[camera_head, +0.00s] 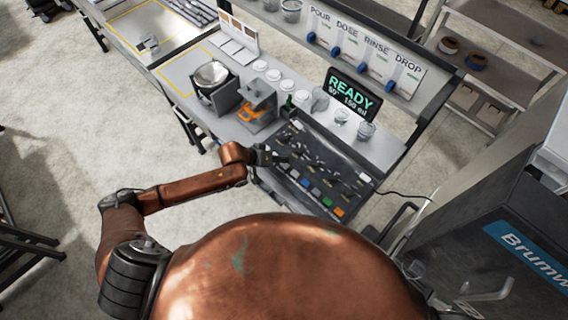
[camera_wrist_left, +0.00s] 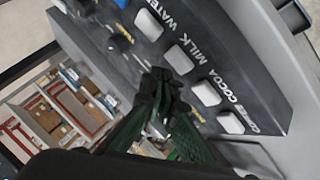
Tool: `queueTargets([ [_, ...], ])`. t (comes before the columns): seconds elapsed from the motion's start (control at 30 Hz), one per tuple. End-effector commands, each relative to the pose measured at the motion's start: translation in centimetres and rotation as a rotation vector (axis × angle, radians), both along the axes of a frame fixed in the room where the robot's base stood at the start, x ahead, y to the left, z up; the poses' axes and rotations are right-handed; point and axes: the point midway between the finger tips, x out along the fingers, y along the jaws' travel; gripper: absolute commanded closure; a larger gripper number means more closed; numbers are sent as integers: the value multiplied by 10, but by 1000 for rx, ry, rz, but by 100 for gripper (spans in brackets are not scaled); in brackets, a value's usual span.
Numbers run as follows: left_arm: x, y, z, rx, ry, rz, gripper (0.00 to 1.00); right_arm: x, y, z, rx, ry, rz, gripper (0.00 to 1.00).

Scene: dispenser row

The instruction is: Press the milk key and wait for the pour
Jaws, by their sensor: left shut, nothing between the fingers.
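The milk key is a pale key (camera_wrist_left: 178,58) beside the word MILK on the dark key panel (camera_wrist_left: 245,62) in the left wrist view. My left gripper (camera_wrist_left: 163,80) is shut and empty, with its dark fingertips just below that key in the picture. I cannot tell whether they touch the panel. In the head view my left gripper (camera_head: 266,156) is at the left side of the dark dispenser unit (camera_head: 335,160). A screen (camera_head: 352,95) behind it reads READY in green. The milk key is too small to make out there. My right gripper does not show.
Pale keys beside WATER (camera_wrist_left: 148,25) and COCOA (camera_wrist_left: 206,92) flank the milk key. Clear cups (camera_head: 366,130) stand behind the unit. A bowl (camera_head: 211,73) and a grey stand with an orange part (camera_head: 256,98) are to its left. A dark Brumw-marked machine (camera_head: 480,240) stands at right.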

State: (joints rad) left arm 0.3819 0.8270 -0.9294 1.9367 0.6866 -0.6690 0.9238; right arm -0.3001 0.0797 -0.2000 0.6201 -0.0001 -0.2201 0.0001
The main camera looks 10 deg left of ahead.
Motion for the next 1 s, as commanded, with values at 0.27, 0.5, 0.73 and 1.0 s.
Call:
queueTargets([
  [0.27,0,0,0,0,0,0,100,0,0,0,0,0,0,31],
  [0.5,0,0,0,0,0,0,100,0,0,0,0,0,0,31],
  [0.73,-2,0,-6,0,2,1,100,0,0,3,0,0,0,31],
  [1.0,-2,0,-8,0,0,0,100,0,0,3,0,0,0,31],
])
